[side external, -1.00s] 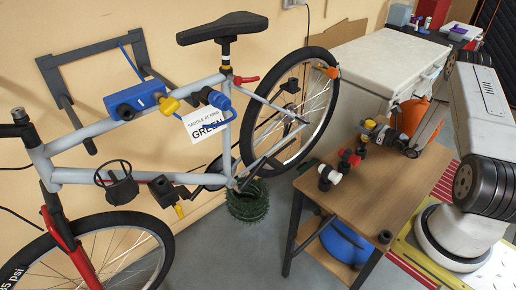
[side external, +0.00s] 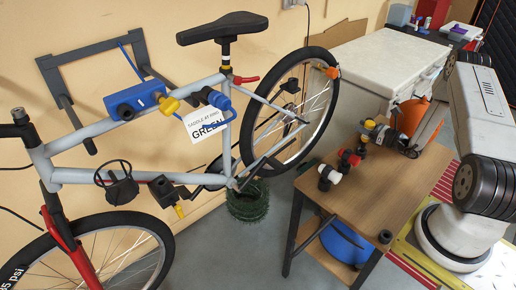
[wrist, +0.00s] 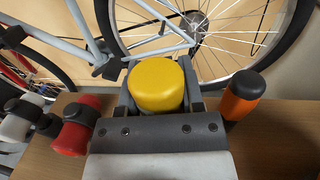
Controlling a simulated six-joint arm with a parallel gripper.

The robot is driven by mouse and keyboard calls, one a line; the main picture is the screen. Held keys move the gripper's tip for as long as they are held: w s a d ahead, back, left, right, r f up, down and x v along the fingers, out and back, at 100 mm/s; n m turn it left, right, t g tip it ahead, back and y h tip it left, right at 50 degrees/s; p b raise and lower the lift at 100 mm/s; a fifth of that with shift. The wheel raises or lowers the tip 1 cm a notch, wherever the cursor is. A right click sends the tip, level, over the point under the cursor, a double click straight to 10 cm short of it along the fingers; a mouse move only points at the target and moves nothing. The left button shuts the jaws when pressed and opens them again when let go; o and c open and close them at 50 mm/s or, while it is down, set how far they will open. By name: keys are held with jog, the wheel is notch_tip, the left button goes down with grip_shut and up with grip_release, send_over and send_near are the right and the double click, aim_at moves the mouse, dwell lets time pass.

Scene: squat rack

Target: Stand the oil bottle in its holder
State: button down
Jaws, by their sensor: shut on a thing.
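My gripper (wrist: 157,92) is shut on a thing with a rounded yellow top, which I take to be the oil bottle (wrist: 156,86). Its lower part is hidden in the wrist view. In the side view my gripper (side external: 386,134) is over the far part of the wooden table, and the yellow end (side external: 369,124) shows at its left. I cannot tell whether the bottle touches the table. A short black cylinder (side external: 385,237) stands at the table's near right corner; I cannot tell whether it is the holder.
A red piece (wrist: 76,130) and a white piece (wrist: 19,122) with dark bands are left of my gripper. An orange thing with a dark cap (wrist: 242,95) stands close on the right. The bike (side external: 225,130) is beyond the table (side external: 375,190), whose near part is mostly clear.

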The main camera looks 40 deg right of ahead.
jog(key=shift+f, duration=2)
dwell(0.3)
jog(key=shift+c, duration=0.7)
grip_release()
jog(key=shift+r, duration=4.75)
jog(key=w+a+f+n+g+y, duration=0.2)
jog(key=w+a+n+y, duration=0.1)
jog(key=w+a, duration=0.6)
jog(key=w+a+f+n+g+y, duration=0.2)
jog(key=w+a+y, duration=0.4)
jog(key=w+a, duration=0.4)
jog(key=shift+w+a+f+n, duration=0.2)
jog(key=shift+a+n, duration=0.7)
jog(key=shift+a, duration=1.65)
